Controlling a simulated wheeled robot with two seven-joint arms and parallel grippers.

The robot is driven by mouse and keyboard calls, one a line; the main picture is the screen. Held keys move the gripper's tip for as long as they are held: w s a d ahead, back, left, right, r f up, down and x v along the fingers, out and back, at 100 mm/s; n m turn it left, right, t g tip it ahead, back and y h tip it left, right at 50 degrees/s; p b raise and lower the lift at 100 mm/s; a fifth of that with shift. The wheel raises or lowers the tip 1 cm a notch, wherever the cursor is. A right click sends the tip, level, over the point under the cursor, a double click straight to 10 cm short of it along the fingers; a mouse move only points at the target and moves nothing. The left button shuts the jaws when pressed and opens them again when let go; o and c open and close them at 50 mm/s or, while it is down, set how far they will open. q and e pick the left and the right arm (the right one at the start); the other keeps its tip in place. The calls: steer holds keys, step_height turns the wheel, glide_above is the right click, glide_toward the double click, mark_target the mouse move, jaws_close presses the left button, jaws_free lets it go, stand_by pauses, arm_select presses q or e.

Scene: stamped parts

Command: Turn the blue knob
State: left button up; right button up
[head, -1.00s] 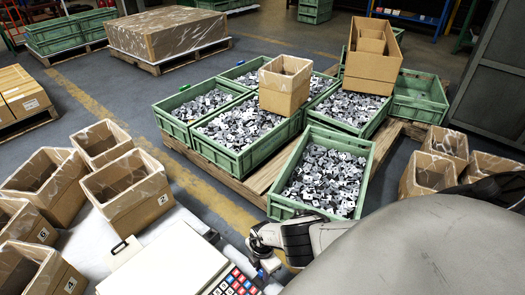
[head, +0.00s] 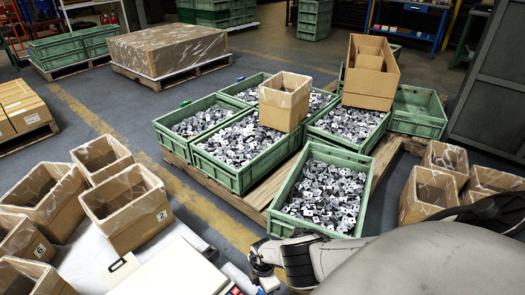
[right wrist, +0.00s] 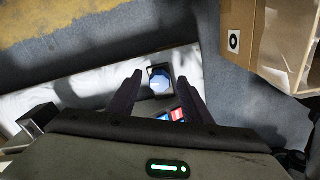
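The blue knob (right wrist: 160,83) shows in the right wrist view as a round blue face in a dark square surround, on the white surface. My right gripper (right wrist: 159,73) is open, with its two dark fingers on either side of the knob in that picture. Whether the fingers touch it or how far above they are, I cannot tell. In the head view, my right gripper (head: 264,279) is by the white machine (head: 170,275) at the bottom edge. The knob cannot be made out there. My left gripper is not in view.
Red and blue keys (right wrist: 174,115) sit just below the knob in the right wrist view. Open cartons (head: 128,208) stand left of the machine. Green crates of metal parts (head: 273,214) stand on a pallet beyond my right arm. A cardboard box (right wrist: 285,45) is at upper right.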

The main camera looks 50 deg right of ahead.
steer(key=shift+r, duration=0.2)
steer(key=shift+r+p, duration=0.35)
steer(key=shift+p, duration=0.25)
step_height(320, 180, up, 3)
steer(key=p, duration=0.2)
steer(key=shift+f+p, duration=0.1)
steer(key=shift+p, duration=0.25)
arm_select(q)
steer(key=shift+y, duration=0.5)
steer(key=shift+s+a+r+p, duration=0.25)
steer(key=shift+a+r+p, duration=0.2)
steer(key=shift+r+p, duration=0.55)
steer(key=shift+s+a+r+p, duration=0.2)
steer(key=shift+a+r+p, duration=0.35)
steer(key=shift+p, duration=0.6)
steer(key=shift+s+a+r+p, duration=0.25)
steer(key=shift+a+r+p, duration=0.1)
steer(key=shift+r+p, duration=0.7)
arm_select(e)
step_height(320, 180, up, 6)
steer(key=shift+r, duration=0.2)
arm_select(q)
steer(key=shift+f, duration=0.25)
